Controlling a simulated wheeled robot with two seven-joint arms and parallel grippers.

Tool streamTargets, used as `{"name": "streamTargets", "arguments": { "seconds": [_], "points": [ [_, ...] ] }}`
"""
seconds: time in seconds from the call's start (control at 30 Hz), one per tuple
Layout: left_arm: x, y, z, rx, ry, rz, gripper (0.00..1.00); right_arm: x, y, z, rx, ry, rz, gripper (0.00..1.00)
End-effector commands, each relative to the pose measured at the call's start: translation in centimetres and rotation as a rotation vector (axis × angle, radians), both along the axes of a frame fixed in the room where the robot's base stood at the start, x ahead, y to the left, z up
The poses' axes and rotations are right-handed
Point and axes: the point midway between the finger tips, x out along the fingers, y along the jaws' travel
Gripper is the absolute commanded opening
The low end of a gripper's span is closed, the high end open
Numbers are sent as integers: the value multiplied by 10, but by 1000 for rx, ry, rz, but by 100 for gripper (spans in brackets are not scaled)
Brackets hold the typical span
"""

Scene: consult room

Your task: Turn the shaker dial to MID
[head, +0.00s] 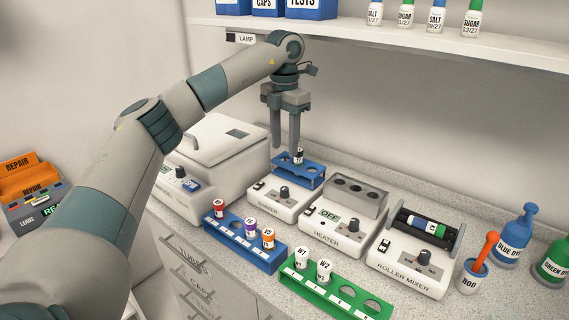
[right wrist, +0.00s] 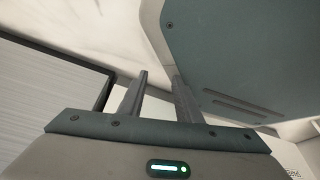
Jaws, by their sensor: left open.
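The shaker (head: 266,207) is a small white box in the middle of the counter in the head view. Its dark dial (head: 284,193) is on the front panel; I cannot read its setting. A blue rack (head: 284,176) on top of the shaker holds a dark-capped tube (head: 299,157). My left gripper (head: 285,147) points down, open, over the shaker's rack. Its right finger is close to the tube's top; whether they touch is unclear. My right gripper (right wrist: 160,76) shows in the right wrist view, its fingers apart with nothing between them.
A lidded white machine (head: 215,155) stands left of the shaker, the heater (head: 335,232) and roller mixer (head: 408,265) to its right. A blue rack (head: 265,258) and a green rack (head: 332,290) stand in front. A shelf (head: 400,40) runs above.

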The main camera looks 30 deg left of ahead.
Motion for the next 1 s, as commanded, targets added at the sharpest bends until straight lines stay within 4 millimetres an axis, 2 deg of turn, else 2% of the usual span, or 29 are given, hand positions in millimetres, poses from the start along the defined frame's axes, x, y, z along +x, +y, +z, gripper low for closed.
{"name": "streamTargets", "arguments": {
  "seconds": [0.1,0.3,1.0],
  "points": [
    [1,0,17,1,-2,0,40,11,5,1,9,-29,1,31],
    [0,0,32,0,-1,0,40,21,9,3,16,-51,2,31],
    [0,0,34,0,0,0,40,21,10,4,17,-54,2,31]
  ]
}}
